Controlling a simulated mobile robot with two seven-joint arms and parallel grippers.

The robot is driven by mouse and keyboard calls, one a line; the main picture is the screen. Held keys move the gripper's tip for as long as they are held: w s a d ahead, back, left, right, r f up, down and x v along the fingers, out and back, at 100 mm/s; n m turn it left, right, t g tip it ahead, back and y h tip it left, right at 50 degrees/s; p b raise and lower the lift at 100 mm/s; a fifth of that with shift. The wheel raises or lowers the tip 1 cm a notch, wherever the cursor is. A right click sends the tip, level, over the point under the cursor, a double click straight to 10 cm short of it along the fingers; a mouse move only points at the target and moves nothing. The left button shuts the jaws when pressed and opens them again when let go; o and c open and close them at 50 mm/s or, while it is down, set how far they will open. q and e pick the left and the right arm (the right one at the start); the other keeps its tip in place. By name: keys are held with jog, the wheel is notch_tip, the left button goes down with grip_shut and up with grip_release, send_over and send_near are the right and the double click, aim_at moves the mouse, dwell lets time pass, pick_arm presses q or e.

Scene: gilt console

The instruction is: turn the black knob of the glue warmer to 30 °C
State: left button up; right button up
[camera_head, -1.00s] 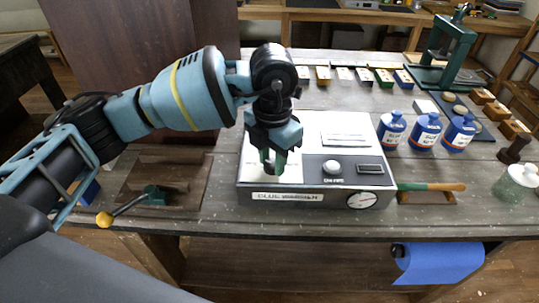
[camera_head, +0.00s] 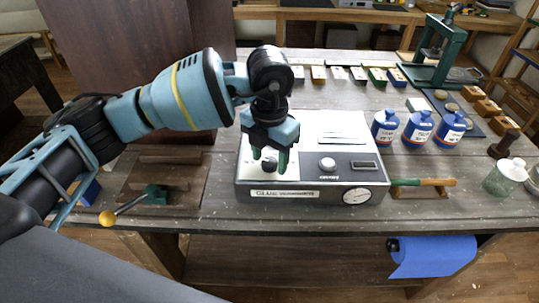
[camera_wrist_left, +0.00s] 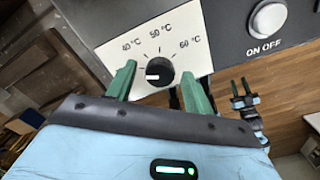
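The glue warmer (camera_head: 345,135) is a pale grey box on the bench with a sloped front panel. Its black knob (camera_wrist_left: 160,71) sits on a white dial plate (camera_wrist_left: 205,62). Labels for 40, 50 and 60 °C show in the left wrist view; no 30 °C label is visible. The knob's white mark points to the left. My left gripper (camera_head: 270,160) is open, its green fingers either side of the knob, with gaps visible in the left wrist view (camera_wrist_left: 157,76). The knob also shows in the head view (camera_head: 268,163).
An on/off button (camera_head: 327,164) and a round gauge (camera_head: 357,196) are on the warmer. A brush (camera_head: 425,183) lies to its right, with several blue bottles (camera_head: 418,129) behind. A green press (camera_head: 440,55) is at the back.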

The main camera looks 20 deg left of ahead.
aim_at(270, 161)
pick_arm(q)
jog(key=shift+r, duration=3.9)
